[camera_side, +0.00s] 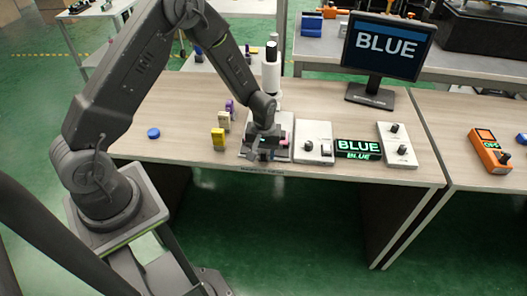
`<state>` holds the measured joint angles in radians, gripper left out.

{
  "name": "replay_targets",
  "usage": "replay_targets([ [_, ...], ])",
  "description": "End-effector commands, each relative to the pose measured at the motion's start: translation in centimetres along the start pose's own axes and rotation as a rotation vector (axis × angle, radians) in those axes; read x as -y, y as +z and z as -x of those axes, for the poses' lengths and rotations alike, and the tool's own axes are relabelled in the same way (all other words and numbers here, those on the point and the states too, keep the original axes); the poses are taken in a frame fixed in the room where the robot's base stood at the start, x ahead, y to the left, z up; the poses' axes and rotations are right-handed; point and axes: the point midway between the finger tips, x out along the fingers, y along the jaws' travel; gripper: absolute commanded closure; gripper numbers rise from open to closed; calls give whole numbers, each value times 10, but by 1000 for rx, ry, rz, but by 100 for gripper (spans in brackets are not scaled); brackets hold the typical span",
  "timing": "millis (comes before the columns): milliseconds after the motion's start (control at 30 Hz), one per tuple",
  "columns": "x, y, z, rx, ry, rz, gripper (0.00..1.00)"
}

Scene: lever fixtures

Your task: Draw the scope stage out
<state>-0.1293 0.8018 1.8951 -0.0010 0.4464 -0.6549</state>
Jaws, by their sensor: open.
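The scope (271,76) stands on the table as a white upright tube with a black top. My gripper (263,152) points down over the front of the base and is open. A small pink piece (284,143) shows at the gripper's right. The stage is mostly hidden behind my gripper, and I cannot tell whether the fingers touch it.
Yellow (218,138), cream and purple blocks stand left of the scope. A white panel with knobs (314,142), a green "BLUE" display (358,148) and another knob panel (397,145) lie to the right. A monitor (387,48) stands behind. The table's left side is mostly clear, with a blue disc (153,133).

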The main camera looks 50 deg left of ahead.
Motion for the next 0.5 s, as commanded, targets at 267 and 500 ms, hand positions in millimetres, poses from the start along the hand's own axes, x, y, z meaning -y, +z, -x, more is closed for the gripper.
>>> replay_targets([
  [267, 0, -1, 23, -4, 3, 0, 55],
  [500, -1, -1, 78, -6, 4, 0, 55],
])
